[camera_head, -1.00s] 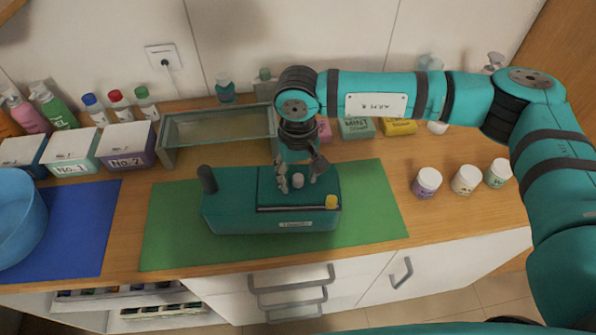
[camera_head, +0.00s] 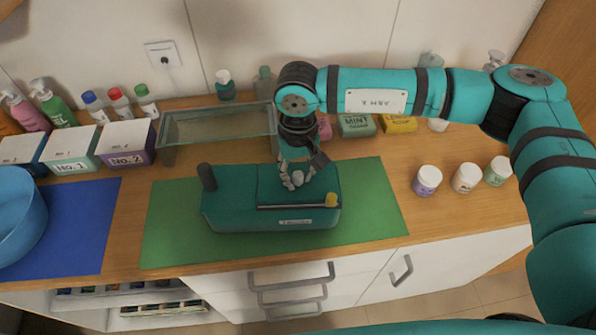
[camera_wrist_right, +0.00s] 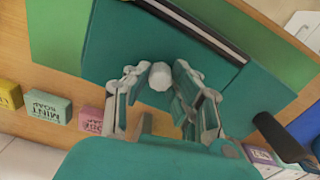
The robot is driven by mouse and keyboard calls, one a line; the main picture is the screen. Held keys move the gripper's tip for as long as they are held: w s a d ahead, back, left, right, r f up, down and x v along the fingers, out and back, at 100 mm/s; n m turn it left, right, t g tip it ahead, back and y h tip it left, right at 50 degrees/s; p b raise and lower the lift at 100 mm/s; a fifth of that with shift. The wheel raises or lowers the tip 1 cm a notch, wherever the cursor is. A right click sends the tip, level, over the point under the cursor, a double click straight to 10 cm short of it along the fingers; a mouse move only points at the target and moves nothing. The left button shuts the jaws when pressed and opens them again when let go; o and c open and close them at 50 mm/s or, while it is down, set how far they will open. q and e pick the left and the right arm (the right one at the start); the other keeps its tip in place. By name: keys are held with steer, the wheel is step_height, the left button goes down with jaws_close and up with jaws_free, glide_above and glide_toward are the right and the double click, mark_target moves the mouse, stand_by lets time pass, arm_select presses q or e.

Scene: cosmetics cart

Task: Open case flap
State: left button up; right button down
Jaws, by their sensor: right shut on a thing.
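The teal case (camera_head: 225,212) lies on a green mat (camera_head: 170,245), with a dark upright post (camera_head: 207,178) at its left end and a yellow piece (camera_head: 331,200) near its right front corner. Its flap (camera_head: 270,182) lies flat on top, with a black strip along the front. A white knob (camera_wrist_right: 160,76) stands on the flap. My right gripper (camera_head: 297,180) reaches down from above and is shut on the knob; the right wrist view shows its fingertips (camera_wrist_right: 160,80) at either side of it. My left gripper is in neither view.
A glass-topped stand (camera_head: 215,125) is behind the case. Several boxes, such as a green mint box (camera_head: 357,125), stand at the back. White-lidded jars, one purple (camera_head: 427,181), stand to the right. A blue bowl (camera_head: 20,222) on a blue mat (camera_head: 85,235) is at left.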

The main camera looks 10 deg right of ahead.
mark_target(298, 172)
steer(key=g+b, duration=0.1)
steer(key=w+g+b, duration=0.1)
steer(key=b, duration=0.1)
steer(key=r+g+b, duration=0.1)
steer(key=g+b, duration=0.1)
steer(key=shift+w+r, duration=0.1)
steer(key=shift+w, duration=0.15)
steer(key=shift+w+d+r+g+y+b, duration=0.1)
steer(key=shift+w+r+g+y+b, duration=0.2)
steer(key=shift+g+b, duration=0.45)
steer(key=shift+w+r+g+y+b, duration=0.1)
steer(key=shift+w+r+g+b, duration=0.25)
steer(key=shift+g+b, duration=0.35)
steer(key=shift+r, duration=0.1)
steer(key=c, duration=1.1)
jaws_free()
steer(key=shift+r, duration=0.1)
steer(key=shift+v, duration=3.65)
